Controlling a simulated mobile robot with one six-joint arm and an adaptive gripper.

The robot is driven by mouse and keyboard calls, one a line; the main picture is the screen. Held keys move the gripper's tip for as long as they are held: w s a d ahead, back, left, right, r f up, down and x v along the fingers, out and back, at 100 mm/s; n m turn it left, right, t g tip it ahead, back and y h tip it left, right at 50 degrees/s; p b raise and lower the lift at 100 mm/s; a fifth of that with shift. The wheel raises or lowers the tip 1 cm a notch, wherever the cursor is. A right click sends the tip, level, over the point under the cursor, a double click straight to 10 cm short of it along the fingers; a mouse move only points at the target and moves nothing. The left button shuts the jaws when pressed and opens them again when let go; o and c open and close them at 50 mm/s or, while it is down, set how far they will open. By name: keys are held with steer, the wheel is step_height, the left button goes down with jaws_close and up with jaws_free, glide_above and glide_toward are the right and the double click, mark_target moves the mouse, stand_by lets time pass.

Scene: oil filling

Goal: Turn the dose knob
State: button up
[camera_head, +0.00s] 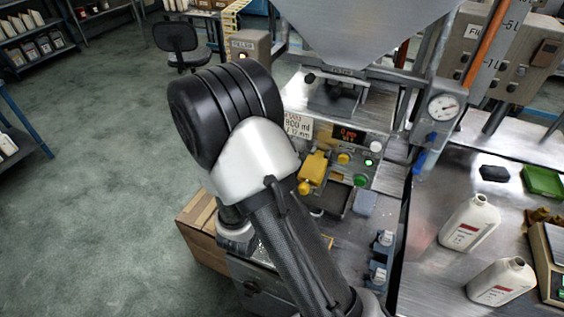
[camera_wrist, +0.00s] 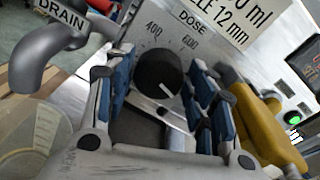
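The dose knob (camera_wrist: 158,70) is a round black knob with a white mark at its lower edge. It stands on the machine's metal panel below the DOSE label, near printed numbers 400 and 600. In the wrist view my gripper (camera_wrist: 162,84) is open, with blue-padded fingers on the left and right of the knob. A gap shows between each finger and the knob, so it is not gripped. In the head view my arm hides both the knob and my gripper.
A grey lever marked DRAIN (camera_wrist: 62,42) is left of the knob. A yellow handle (camera_wrist: 258,115) stands close to my right finger and also shows in the head view (camera_head: 313,170). A lit green button (camera_wrist: 294,120) is further right. White bottles (camera_head: 468,222) stand on the right-hand bench.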

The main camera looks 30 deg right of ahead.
steer(key=shift+o, duration=1)
steer(key=f+v, duration=0.1)
steer(key=v, duration=1.1)
steer(key=shift+r, duration=0.5)
steer(key=shift+a, duration=0.1)
